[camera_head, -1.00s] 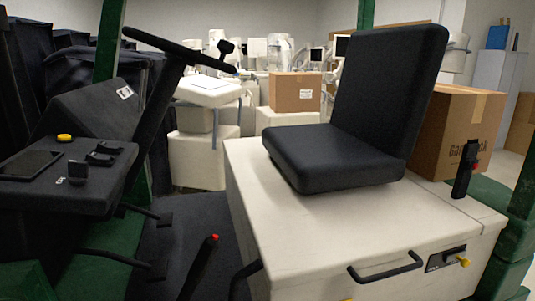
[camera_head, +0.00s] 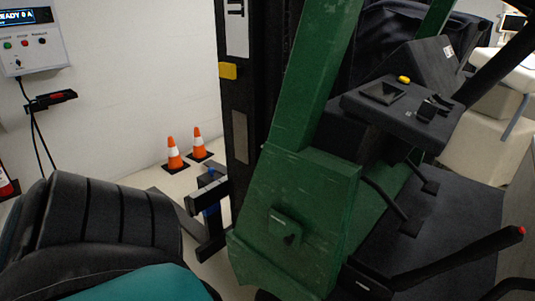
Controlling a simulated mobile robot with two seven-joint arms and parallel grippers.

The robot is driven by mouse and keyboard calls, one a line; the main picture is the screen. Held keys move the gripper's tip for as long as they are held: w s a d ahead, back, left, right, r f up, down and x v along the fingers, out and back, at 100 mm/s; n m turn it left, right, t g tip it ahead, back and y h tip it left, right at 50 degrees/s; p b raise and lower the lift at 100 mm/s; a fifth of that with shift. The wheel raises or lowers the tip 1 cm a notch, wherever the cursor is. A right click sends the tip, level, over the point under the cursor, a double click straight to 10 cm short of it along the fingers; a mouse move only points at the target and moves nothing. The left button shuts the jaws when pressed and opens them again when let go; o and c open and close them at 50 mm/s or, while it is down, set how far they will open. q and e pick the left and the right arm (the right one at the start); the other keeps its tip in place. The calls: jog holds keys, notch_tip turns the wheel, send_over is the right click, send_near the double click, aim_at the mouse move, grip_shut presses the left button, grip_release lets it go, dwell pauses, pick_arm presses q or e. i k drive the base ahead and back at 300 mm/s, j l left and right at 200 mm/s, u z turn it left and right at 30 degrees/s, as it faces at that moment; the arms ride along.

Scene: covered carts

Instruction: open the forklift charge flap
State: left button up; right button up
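The green forklift body (camera_head: 335,185) stands right of centre. A small raised green cover (camera_head: 285,228) with a dark mark or slot sits low on its side panel; it looks like the charge flap and appears shut against the panel. Neither of my grippers can be made out. A black ribbed part with teal, probably mine, fills the lower left and is well apart from the cover.
A wall charger box (camera_head: 30,40) with a display hangs at the upper left, with a black connector (camera_head: 52,101) and cables below. Two orange cones (camera_head: 174,154) stand by the wall. The forklift's black mast (camera_head: 238,130) and dark console (camera_head: 400,105) flank the green post.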

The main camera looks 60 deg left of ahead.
aim_at(290, 232)
jog(key=k+j+u, duration=0.1)
jog(key=u, duration=1.45)
jog(key=k+j, duration=0.05)
jog(key=j, duration=0.05)
